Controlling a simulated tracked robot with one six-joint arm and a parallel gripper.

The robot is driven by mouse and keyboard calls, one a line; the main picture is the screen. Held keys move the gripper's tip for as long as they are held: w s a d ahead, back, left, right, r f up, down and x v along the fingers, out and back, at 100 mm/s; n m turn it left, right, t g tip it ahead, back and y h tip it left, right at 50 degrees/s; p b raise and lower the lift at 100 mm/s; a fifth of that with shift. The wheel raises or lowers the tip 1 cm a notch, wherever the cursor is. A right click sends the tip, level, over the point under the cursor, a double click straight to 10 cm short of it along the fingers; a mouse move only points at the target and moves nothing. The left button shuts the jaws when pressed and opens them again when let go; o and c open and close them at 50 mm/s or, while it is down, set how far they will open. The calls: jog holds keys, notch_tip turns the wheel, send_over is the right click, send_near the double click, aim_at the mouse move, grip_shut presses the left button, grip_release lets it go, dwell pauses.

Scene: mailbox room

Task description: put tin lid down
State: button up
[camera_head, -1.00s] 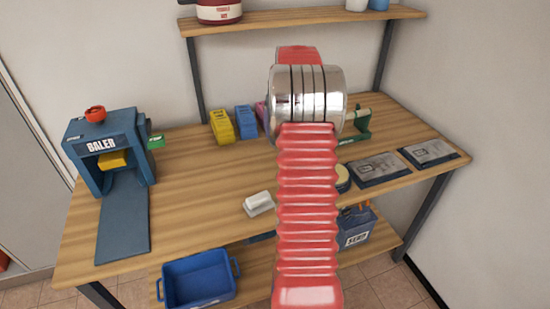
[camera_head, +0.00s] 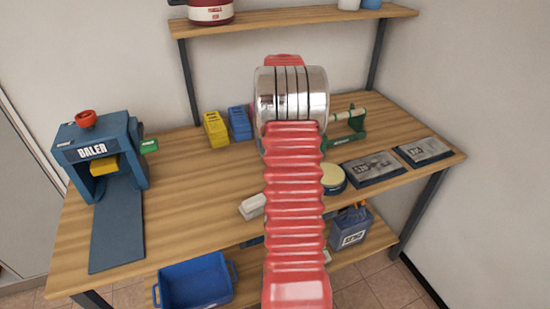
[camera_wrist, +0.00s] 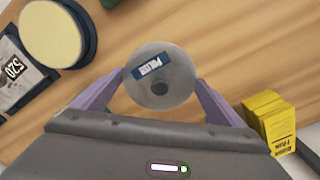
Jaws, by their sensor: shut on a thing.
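The tin lid (camera_wrist: 160,78) is a round grey disc with a dark blue label and a dark spot at its centre. My gripper (camera_wrist: 160,82) is shut on it, one purple finger on each side, above the wooden bench. In the head view my red arm hides the gripper and lid. A round open tin with a cream-coloured top and dark side (camera_head: 332,178) stands on the bench right of my arm. It also shows at the upper left of the wrist view (camera_wrist: 50,34).
A blue baler (camera_head: 100,155) stands at the bench's left. Yellow (camera_head: 216,129) and blue boxes (camera_head: 239,122) stand at the back. Flat grey-topped packs (camera_head: 370,168) lie at the right, near a green device (camera_head: 350,124). Bench left of centre is clear.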

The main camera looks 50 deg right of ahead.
jog(key=shift+f, duration=0.1)
jog(key=shift+f, duration=2.45)
jog(key=o, duration=0.7)
jog(key=shift+f, duration=0.1)
jog(key=shift+o, duration=0.2)
notch_tip(320, 180, up, 12)
jog(key=shift+f, duration=0.15)
jog(key=shift+r, duration=0.3)
